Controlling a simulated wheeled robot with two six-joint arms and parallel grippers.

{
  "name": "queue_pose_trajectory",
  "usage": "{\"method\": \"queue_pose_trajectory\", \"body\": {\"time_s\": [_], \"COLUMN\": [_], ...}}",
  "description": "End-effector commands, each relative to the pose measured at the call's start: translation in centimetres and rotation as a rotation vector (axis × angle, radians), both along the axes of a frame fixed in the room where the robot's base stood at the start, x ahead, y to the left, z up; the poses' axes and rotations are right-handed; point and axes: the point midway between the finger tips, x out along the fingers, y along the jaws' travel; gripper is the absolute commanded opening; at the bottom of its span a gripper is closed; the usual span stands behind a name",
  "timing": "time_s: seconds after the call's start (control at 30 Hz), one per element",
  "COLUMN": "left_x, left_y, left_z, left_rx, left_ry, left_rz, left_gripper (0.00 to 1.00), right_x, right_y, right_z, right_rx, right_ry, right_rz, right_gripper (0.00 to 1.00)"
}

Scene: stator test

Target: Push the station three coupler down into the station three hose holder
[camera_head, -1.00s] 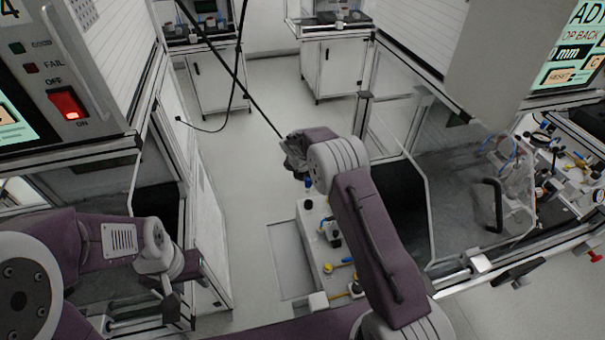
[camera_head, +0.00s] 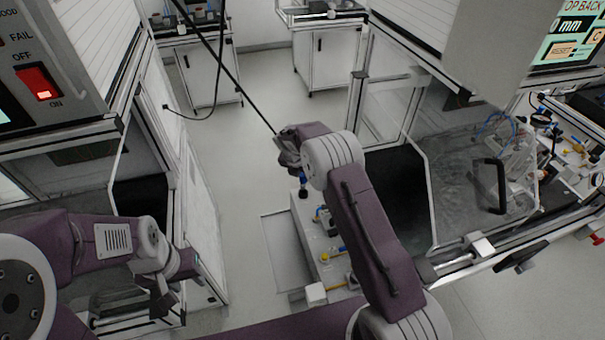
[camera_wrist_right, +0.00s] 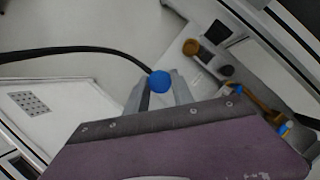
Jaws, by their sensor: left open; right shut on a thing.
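My right gripper (camera_head: 284,148) is over a white-topped bench in the middle of the head view. In the right wrist view its grey fingers (camera_wrist_right: 160,98) are closed about a round blue piece (camera_wrist_right: 159,81), which I take to be the coupler's end. A black hose (camera_wrist_right: 75,53) runs to it from the left; the hose (camera_head: 228,73) also slants down to this gripper in the head view. A blue part (camera_head: 303,180) shows just below the gripper. I cannot make out the station three hose holder or whether the coupler touches it. My left gripper (camera_head: 163,298) is open and empty at lower left.
The white bench top (camera_head: 312,237) carries yellow and blue fittings. A clear-doored cabinet with a black handle (camera_head: 496,187) stands to the right. A cabinet with a red switch (camera_head: 36,82) is at upper left.

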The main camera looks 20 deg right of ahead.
Motion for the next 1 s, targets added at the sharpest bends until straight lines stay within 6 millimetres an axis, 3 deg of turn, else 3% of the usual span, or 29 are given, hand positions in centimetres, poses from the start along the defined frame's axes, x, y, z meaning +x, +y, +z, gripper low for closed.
{"method": "queue_pose_trajectory", "body": {"time_s": [1.0], "left_x": [0.0], "left_y": [0.0], "left_z": [-0.5], "left_rx": [0.000], "left_ry": [0.000], "left_rz": [0.000], "left_gripper": [0.42], "right_x": [0.0], "right_y": [0.0], "right_z": [-1.8], "right_rx": [0.000], "right_ry": [0.000], "right_rz": [0.000], "right_gripper": [0.00]}}
